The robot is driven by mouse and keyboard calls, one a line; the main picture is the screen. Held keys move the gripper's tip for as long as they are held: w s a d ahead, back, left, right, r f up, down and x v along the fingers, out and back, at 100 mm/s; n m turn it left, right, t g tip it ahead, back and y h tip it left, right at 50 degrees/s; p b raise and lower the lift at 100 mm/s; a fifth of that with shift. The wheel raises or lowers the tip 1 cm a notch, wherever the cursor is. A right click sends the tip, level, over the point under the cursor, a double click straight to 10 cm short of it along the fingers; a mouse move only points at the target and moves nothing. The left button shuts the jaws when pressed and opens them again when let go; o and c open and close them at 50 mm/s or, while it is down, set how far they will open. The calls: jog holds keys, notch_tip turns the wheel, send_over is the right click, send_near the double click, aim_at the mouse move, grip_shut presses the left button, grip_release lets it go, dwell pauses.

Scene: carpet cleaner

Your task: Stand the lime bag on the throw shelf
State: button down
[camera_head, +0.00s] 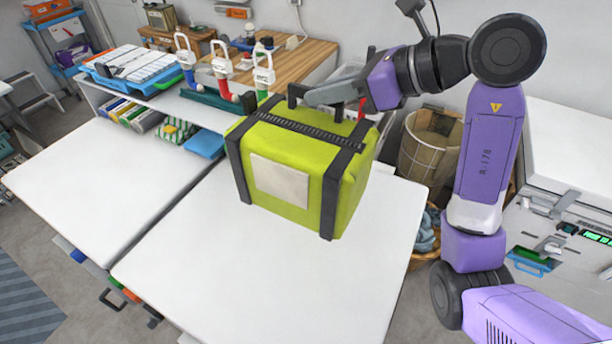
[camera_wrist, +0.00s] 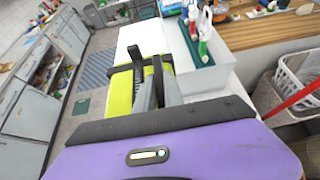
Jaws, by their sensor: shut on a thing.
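The lime bag (camera_head: 290,165) is a boxy lime-green bag with dark straps, a dark zip strip on top and a pale blank label on its front. It is over the right part of the white table, upright and slightly turned; I cannot tell whether its base touches the top. My gripper (camera_head: 328,100) is shut on the bag's dark top handle, coming from the upper right. In the wrist view, my gripper's fingers (camera_wrist: 149,92) reach over the bag (camera_wrist: 120,95), whose lower part is hidden. I cannot tell for sure which surface is the throw shelf.
The white table (camera_head: 95,185) is clear on the left and in front. Behind it, a shelf unit holds a blue tray of white pads (camera_head: 130,65), spray bottles (camera_head: 222,68) and folded cloths. A wicker basket (camera_head: 428,150) stands behind right. A white machine (camera_head: 570,150) is far right.

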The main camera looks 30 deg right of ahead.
aim_at(373, 164)
notch_tip(373, 164, down, 16)
jog(key=shift+f+p, duration=0.15)
jog(key=shift+p, duration=0.9)
jog(key=shift+f, duration=0.15)
jog(key=c, duration=1.5)
grip_release()
jog(key=shift+f, duration=0.1)
jog(key=shift+o, duration=0.2)
jog(key=shift+s+d+r, duration=0.1)
jog(key=shift+d+r, duration=0.05)
jog(key=shift+r, duration=0.05)
jog(key=b+v, duration=0.3)
jog(key=v, duration=0.8)
jog(key=shift+s+d+r, duration=0.1)
jog(key=shift+s+d, duration=0.05)
jog(key=shift+s, duration=0.2)
